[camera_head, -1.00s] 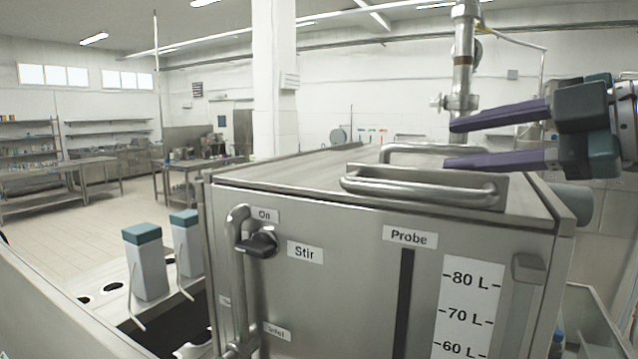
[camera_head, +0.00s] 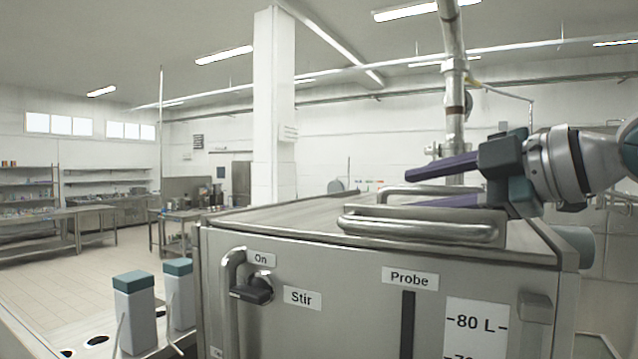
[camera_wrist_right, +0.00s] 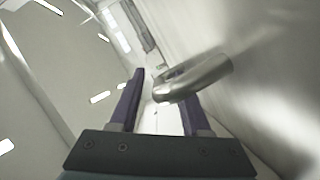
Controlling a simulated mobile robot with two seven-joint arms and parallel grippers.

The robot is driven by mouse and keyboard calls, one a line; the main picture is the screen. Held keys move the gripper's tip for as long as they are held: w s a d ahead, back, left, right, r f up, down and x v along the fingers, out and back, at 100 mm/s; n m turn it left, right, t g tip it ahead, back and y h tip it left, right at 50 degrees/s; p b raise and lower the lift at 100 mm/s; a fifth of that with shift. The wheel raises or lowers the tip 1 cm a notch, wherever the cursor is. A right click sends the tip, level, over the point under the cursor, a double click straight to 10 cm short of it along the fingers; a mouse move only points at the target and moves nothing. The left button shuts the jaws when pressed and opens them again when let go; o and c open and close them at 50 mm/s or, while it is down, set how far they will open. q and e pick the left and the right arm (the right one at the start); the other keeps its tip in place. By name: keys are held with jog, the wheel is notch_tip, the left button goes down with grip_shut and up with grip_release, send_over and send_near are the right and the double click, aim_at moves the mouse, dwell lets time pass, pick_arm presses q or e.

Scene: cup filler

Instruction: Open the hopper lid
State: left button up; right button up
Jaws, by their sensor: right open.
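The steel hopper lid (camera_head: 310,222) lies flat on top of the big steel tank and looks closed. A bar handle (camera_head: 440,230) runs along its front edge, and a second bar handle (camera_head: 400,189) shows just behind it. My right gripper (camera_head: 412,188) is open, with purple fingers reaching in from the right over the lid. Its lower finger is partly hidden by the handles. In the right wrist view a metal handle (camera_wrist_right: 205,78) reaches between the two fingers of my right gripper (camera_wrist_right: 158,74) from the right side; contact cannot be told. My left gripper is not in view.
A vertical steel pipe (camera_head: 454,100) rises behind the lid. On the tank front are a Stir lever (camera_head: 252,293) and a Probe slot (camera_head: 407,320). Grey containers with teal caps (camera_head: 134,310) stand at the lower left. The space above the lid's left part is free.

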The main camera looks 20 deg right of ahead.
jog(key=shift+c, duration=0.3)
grip_shut()
jog(key=shift+a, duration=0.1)
dwell(1.1)
